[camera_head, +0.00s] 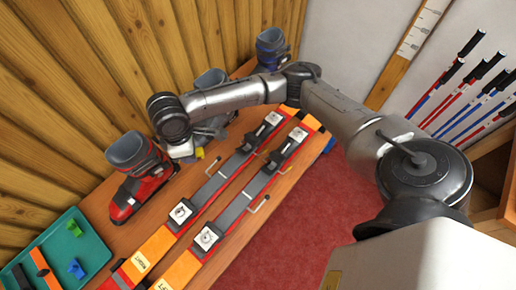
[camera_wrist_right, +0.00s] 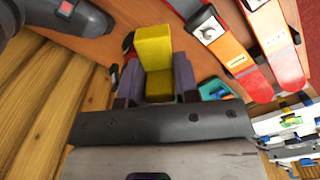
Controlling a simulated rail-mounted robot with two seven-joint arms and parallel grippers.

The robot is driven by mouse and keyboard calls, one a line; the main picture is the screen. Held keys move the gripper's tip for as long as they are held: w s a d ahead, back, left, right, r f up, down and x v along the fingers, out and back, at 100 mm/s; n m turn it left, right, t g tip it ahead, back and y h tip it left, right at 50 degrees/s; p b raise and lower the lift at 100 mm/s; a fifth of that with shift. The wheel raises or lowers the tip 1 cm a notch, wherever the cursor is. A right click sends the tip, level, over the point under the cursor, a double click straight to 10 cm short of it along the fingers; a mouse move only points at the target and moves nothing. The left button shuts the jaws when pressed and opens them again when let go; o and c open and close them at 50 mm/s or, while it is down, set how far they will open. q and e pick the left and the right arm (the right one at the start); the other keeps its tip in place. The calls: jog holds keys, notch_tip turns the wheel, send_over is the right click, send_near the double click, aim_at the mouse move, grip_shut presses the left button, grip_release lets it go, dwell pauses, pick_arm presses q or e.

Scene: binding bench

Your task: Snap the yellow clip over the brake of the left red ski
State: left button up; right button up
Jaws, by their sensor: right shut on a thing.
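The yellow clip (camera_head: 200,153) is held by my right gripper (camera_head: 190,155), beside the skis' left edge and above the bench. In the right wrist view the yellow clip (camera_wrist_right: 153,50) stands up between the two fingers of the gripper (camera_wrist_right: 158,84). Two red and orange skis lie side by side on the bench. The ski on the right in the head view (camera_head: 187,268) has a label that seems to read LEFT; the other ski (camera_head: 156,245) has a label that seems to read RIGHT. A thin brake lever (camera_head: 261,204) sticks out beside the right-hand ski. My left gripper is out of view.
A red boot (camera_head: 150,187) stands left of the skis; a blue boot (camera_head: 271,42) stands at the far end. A teal tray (camera_head: 98,252) holds green, blue and orange pieces. Ski poles (camera_head: 440,92) hang on the right wall. Red carpet (camera_head: 330,215) lies right of the bench.

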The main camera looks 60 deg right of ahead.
notch_tip(320, 180, down, 4)
jog(key=s+d+n+p, duration=0.2)
jog(key=s+n+p, duration=0.15)
jog(key=n, duration=0.25)
jog(key=n+p, duration=1)
jog(key=n, duration=0.9)
send_near(266, 172)
jog(key=shift+w+f, duration=0.15)
jog(key=shift+d+f+n+b, duration=0.1)
jog(key=shift+f+n+b, duration=0.05)
jog(key=shift+n+b, duration=0.2)
jog(key=shift+f+b, duration=0.5)
jog(key=shift+f, duration=0.1)
notch_tip(266, 172, down, 4)
jog(key=b, duration=0.4)
jog(key=shift+f, duration=0.1)
jog(key=shift+f+b, duration=0.4)
jog(key=shift+f, duration=0.3)
